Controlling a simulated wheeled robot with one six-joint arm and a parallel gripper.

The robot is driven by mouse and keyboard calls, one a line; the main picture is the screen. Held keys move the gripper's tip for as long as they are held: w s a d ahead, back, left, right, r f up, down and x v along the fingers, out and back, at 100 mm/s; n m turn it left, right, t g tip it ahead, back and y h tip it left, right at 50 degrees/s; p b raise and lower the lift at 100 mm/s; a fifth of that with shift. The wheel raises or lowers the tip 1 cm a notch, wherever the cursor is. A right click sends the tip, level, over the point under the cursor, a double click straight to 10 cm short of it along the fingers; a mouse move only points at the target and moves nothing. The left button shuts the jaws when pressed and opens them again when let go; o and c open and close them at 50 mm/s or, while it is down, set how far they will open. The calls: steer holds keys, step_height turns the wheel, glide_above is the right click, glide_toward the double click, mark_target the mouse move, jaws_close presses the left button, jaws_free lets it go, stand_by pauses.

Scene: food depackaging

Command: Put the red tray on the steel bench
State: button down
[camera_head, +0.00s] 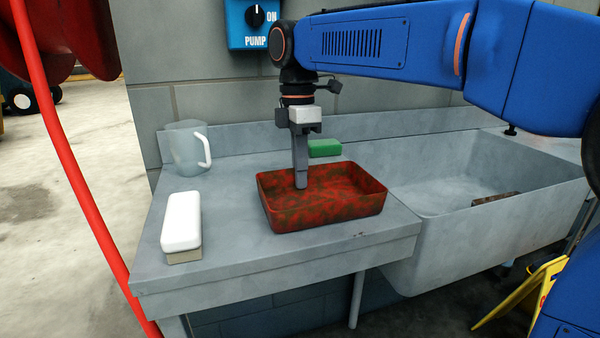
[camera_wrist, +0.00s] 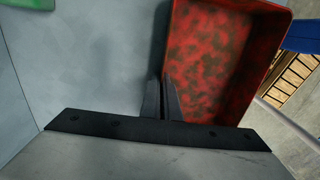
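The red tray (camera_head: 335,212), mottled with dark stains, is upright and level at the right end of the steel bench (camera_head: 235,248), beside the sink. It looks to be on the bench top, but I cannot tell whether its whole base touches. My gripper (camera_head: 301,183) points down at the tray's back-left wall. In the wrist view my gripper (camera_wrist: 161,98) has its two fingers close together, one on each side of the wall of the tray (camera_wrist: 215,55). The gripped bit of rim is hidden by the fingers.
A clear jug (camera_head: 187,148) stands at the back left, a white-topped brush or block (camera_head: 181,222) at the front left. A green block (camera_head: 324,148) lies behind the tray. The sink (camera_head: 455,185) on the right holds a brown block (camera_head: 495,199). The bench's left middle is clear.

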steer(key=shift+f, duration=0.1)
steer(key=c, duration=2)
jaws_free()
steer(key=r, duration=0.8)
steer(key=w+r, duration=0.1)
steer(key=r, duration=0.3)
steer(key=shift+a+r, duration=0.15)
steer(key=shift+s, duration=0.1)
